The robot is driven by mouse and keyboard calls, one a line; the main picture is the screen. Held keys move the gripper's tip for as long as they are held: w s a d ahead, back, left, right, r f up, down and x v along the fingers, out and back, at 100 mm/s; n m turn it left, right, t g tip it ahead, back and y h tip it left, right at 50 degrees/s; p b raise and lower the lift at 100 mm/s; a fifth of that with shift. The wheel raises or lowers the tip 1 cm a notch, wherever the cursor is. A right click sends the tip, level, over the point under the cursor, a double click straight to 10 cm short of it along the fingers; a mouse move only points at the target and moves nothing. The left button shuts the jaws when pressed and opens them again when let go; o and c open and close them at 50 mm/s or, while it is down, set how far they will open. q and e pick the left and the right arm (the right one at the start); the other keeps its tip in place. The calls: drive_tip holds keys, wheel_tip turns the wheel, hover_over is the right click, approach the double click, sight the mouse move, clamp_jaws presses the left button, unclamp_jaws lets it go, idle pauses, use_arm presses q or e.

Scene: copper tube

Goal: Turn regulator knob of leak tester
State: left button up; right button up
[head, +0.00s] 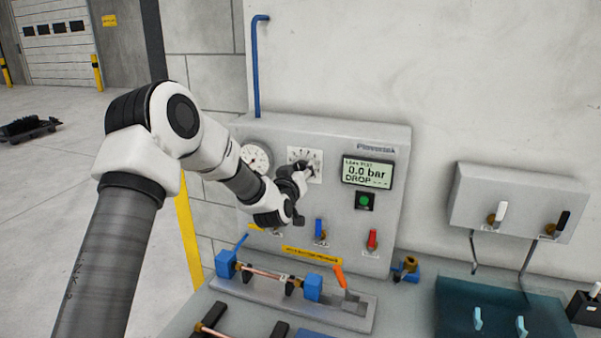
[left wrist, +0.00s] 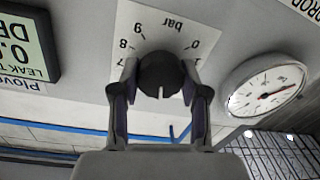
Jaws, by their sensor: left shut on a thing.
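The leak tester (head: 388,135) is a grey box on the wall. Its display (head: 367,172) reads "LEAK TEST 0.0 bar DROP". The black regulator knob (left wrist: 161,74) sits on a white scale plate (left wrist: 140,35) marked in bar, which also shows in the head view (head: 305,154). My left gripper (left wrist: 158,85) is shut on the knob, one finger on each side, with the knob's white mark visible between them. In the head view my left gripper (head: 302,170) reaches the scale plate and mostly hides the knob. My right gripper is not in view.
A pressure gauge (head: 255,157) is left of the knob. A green button (head: 365,201), a blue lever (head: 319,230) and a red lever (head: 372,239) are on the panel. A copper tube (head: 268,274) lies clamped in a fixture below.

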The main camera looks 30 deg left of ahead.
use_arm(q)
drive_tip(key=o, duration=1.1)
drive_tip(key=shift+o, duration=0.2)
drive_tip(key=v, duration=1.1)
drive_tip(key=shift+s, duration=0.4)
drive_tip(key=shift+d, duration=0.1)
drive_tip(key=shift+r, duration=0.1)
